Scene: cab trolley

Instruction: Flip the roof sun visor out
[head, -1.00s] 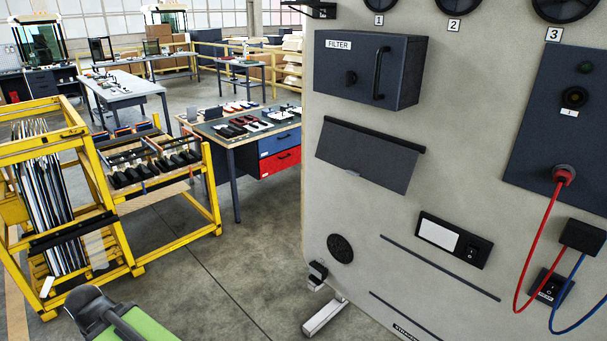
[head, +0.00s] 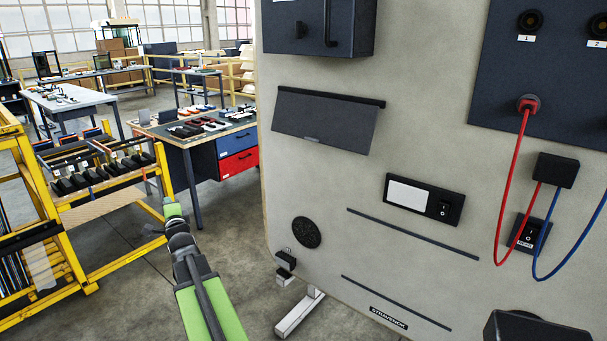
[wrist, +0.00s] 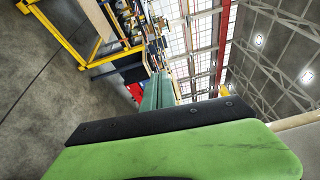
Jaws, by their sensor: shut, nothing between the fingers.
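The sun visor (head: 325,122) is a dark grey rectangular flap on the pale upright panel (head: 290,190). It hangs from a dark bar along its top edge and has a small tab at its lower edge. How far it stands off the panel is hard to tell. My green and black arm reaches up from the bottom of the head view. My gripper (head: 173,209) is small there, left of and lower than the visor, apart from it. In the wrist view my gripper (wrist: 158,92) shows as green fingers close together, with nothing seen between them. The visor cannot be made out in the wrist view.
The panel also carries a filter box (head: 318,26) above the visor, a switch plate (head: 424,200), and red (head: 509,190) and blue (head: 577,262) cables at right. A yellow rack (head: 110,215) and a workbench (head: 190,140) stand left.

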